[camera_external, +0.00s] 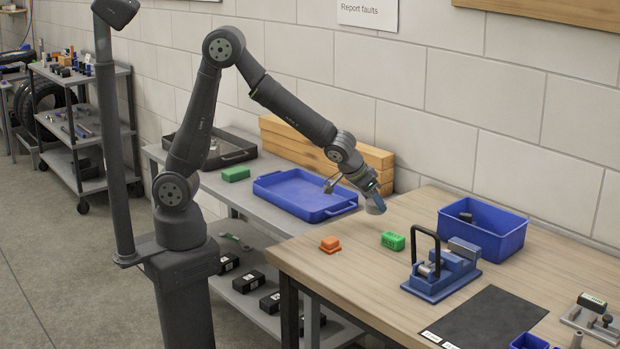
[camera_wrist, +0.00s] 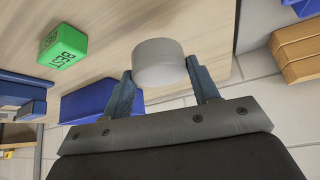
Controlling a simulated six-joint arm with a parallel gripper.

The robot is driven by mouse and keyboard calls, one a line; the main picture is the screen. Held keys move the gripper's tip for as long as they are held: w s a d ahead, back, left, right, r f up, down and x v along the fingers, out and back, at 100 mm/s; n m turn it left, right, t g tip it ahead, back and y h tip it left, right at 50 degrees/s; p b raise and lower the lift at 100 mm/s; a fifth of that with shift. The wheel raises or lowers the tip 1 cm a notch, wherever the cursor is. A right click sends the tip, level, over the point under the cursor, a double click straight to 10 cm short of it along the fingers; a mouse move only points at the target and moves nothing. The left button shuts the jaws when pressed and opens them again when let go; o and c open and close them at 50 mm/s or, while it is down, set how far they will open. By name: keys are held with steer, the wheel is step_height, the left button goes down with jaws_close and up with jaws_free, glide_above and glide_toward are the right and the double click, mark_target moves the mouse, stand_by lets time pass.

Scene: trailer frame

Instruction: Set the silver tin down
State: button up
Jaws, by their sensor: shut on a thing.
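The silver tin (camera_wrist: 160,62) is a short round grey can, held between the two blue fingers of my gripper (camera_wrist: 161,82) in the wrist view. In the external view my gripper (camera_external: 368,194) points down near the back left part of the wooden table (camera_external: 350,276). The tin (camera_external: 376,208) shows there just under the fingers, partly hidden by them. I cannot tell whether its base touches the tabletop.
A green block (camera_external: 393,240) and an orange block (camera_external: 330,244) stand nearby on the table. A blue bin (camera_external: 497,240), a blue clamp fixture (camera_external: 440,277) and a black mat (camera_external: 485,320) lie to the right. A blue tray (camera_external: 300,195) is on the grey shelf unit behind.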

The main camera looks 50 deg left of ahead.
mark_target(374, 211)
steer(key=shift+w+a+f, duration=0.25)
steer(key=shift+w+f, duration=0.2)
steer(key=shift+w, duration=0.2)
steer(key=shift+f, duration=1.95)
steer(key=shift+f, duration=0.1)
steer(key=o, duration=1)
steer(key=shift+o, duration=0.2)
steer(key=shift+r, duration=0.3)
steer(key=v, duration=1.1)
steer(key=shift+s+r, duration=0.25)
